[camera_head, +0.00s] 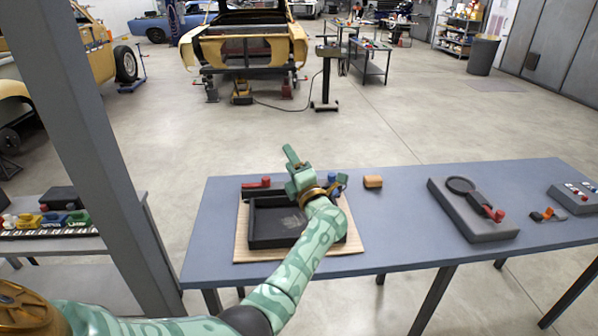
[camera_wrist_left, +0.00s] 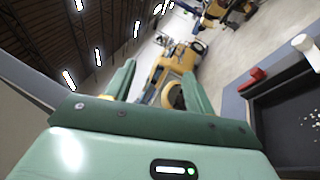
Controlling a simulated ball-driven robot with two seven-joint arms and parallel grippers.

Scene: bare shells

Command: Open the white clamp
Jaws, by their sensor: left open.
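A dark open tray (camera_head: 262,243) lies on a brown board on the blue table; it also shows at the right of the left wrist view (camera_wrist_left: 286,122). A white part (camera_wrist_left: 305,48), perhaps the white clamp's handle, stands at the tray's edge in that view. I cannot make out the white clamp in the head view, where my arm covers part of the tray's far edge. A red handle (camera_head: 257,184) is at the tray's far left and a blue one (camera_head: 333,178) at its far right. My left gripper (camera_head: 291,156) is above the tray's far side, its fingers (camera_wrist_left: 159,74) apart and empty.
A small orange-brown block (camera_head: 373,182) lies right of the board (camera_head: 352,243). A grey fixture (camera_head: 468,222) with a red handle and a grey box (camera_head: 573,202) stand farther right on the table (camera_head: 405,225). A grey post (camera_head: 95,150) rises at the left.

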